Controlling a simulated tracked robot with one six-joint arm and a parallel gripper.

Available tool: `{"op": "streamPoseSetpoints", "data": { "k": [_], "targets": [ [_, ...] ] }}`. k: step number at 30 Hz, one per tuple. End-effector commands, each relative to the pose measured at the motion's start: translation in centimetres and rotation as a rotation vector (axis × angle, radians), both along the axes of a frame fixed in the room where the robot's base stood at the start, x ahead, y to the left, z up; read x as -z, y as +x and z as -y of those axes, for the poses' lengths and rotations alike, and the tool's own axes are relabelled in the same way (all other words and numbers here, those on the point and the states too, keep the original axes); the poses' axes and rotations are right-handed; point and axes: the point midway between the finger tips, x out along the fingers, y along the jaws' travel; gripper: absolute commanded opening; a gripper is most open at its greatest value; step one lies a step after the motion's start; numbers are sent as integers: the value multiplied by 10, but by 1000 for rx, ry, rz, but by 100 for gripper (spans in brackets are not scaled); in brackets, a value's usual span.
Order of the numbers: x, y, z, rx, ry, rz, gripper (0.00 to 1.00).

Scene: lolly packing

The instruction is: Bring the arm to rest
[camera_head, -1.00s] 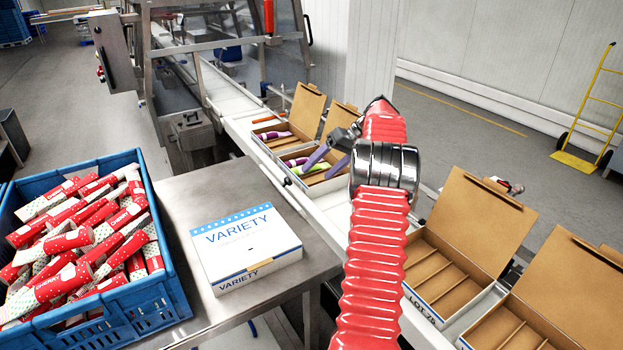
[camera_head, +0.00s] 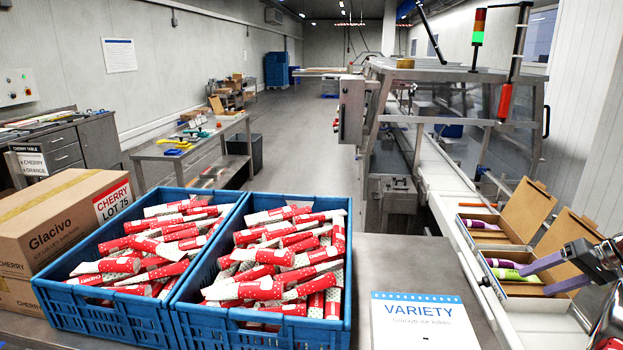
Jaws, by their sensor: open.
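Two blue crates (camera_head: 110,310) full of red-and-white packs stand on the steel table at front left. Cardboard boxes (camera_head: 65,225) stand at the left. The machine frame (camera_head: 375,130) stands beyond the table.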

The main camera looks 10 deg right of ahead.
Motion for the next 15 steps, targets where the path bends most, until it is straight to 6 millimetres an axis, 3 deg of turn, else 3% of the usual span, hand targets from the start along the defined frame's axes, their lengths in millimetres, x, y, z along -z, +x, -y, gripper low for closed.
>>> {"op": "streamPoseSetpoints", "data": {
  "k": [5,11,15],
  "targets": [
    [4,1,8,67,4,-27,71],
    [48,-15,8,178,47,-142,71],
    [63,-28,0,241,56,-212,71]
  ]
}}
